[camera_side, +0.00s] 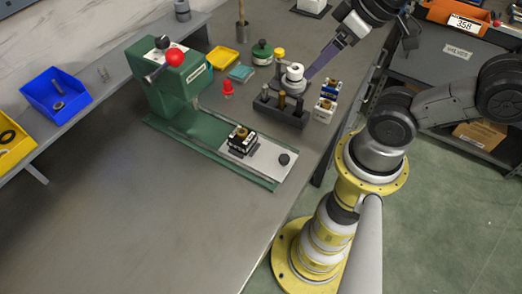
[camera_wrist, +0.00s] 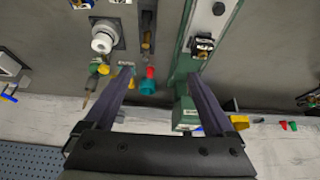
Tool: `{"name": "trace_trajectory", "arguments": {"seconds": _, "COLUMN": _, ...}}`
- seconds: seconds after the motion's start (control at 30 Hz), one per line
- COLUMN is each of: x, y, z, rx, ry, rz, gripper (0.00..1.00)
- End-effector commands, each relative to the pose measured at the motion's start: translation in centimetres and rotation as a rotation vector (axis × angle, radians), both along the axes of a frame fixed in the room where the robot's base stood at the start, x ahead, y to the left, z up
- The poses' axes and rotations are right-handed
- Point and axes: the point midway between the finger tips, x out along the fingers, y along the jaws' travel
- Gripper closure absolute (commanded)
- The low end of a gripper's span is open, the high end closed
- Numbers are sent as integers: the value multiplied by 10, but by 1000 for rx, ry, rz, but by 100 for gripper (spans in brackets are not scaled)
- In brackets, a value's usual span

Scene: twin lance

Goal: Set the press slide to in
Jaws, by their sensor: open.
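The green press (camera_side: 178,85) stands on the bench with a red ball on its lever. Its grey slide plate (camera_side: 262,160) lies on the green rail, at the end away from the press body, with a black knob (camera_side: 284,158) at its outer end. A dark fixture block with a brass-coloured part (camera_side: 241,138) sits on the plate, clear of the press head. In the wrist view the slide plate (camera_wrist: 207,20) and block (camera_wrist: 203,45) show at upper right. My gripper (camera_wrist: 160,75) is open and empty, above the bench; in the side view its visible finger (camera_side: 328,55) is near the white-topped stand.
A dark rack (camera_side: 280,112) and a white-topped stand (camera_side: 293,76) are right of the press. A red cap (camera_side: 228,88), green bottle (camera_side: 262,52) and yellow tray (camera_side: 222,58) are near it. Blue (camera_side: 57,95) and yellow bins are at left. The front bench is clear.

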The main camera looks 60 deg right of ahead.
Motion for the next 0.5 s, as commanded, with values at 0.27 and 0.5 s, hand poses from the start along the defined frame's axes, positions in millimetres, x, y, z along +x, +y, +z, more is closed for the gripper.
{"name": "trace_trajectory", "arguments": {"seconds": 0.27, "x": -2, "y": 0, "z": -1, "rx": 48, "ry": 7, "rz": -89, "gripper": 38}}
{"name": "trace_trajectory", "arguments": {"seconds": 0.5, "x": 3, "y": 7, "z": 4, "rx": 256, "ry": 89, "rz": -493, "gripper": 38}}
